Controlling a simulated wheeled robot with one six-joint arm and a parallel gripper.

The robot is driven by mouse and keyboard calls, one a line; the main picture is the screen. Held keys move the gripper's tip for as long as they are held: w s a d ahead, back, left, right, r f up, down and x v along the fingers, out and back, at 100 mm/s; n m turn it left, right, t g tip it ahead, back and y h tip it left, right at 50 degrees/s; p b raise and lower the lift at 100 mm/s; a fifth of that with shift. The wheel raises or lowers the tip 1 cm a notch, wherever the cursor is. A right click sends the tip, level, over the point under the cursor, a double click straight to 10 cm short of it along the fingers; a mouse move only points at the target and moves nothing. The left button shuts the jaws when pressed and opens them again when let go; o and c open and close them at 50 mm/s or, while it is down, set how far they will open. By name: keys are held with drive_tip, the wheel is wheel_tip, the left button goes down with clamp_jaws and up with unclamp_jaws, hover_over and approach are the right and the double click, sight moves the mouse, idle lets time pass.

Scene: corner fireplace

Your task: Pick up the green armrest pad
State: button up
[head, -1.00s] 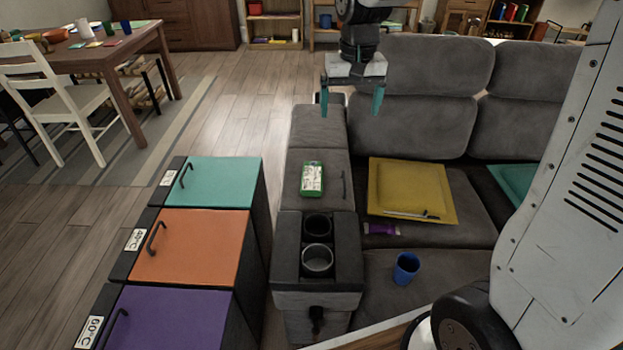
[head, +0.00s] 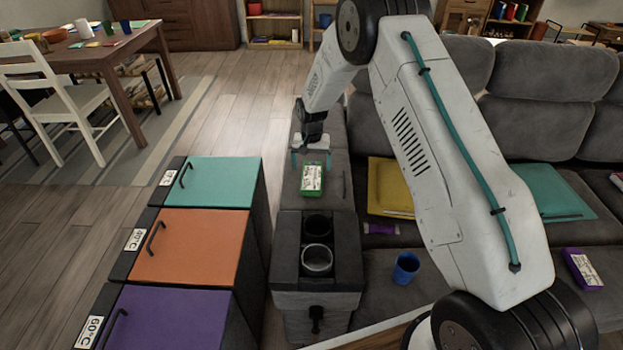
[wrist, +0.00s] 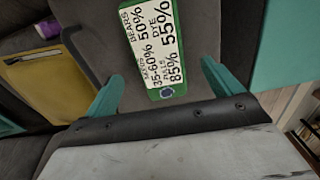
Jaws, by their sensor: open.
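The green pad (head: 312,179) is a small green block with a white printed label. It lies on the grey sofa armrest (head: 338,200), behind the cup-holder console. My gripper (head: 311,160) is over the armrest at the pad's far end, pointing down with its teal fingers spread. In the wrist view, the pad's labelled face (wrist: 158,45) lies between the two open fingertips (wrist: 162,78), with a gap on each side. The exact height of the fingertips above the armrest is hard to tell.
The console (head: 287,245) holds two round cup wells. On the sofa are a yellow panel (head: 385,185), a teal panel (head: 548,190), a blue cup (head: 406,268), a small purple packet (head: 380,229) and a purple box (head: 583,269). Teal, orange and purple lidded bins (head: 190,248) stand left.

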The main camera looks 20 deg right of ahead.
sight(312, 174)
wheel_tip(312, 174, down, 6)
drive_tip(key=shift+w+d+r, duration=0.1)
drive_tip(key=c, duration=1.1)
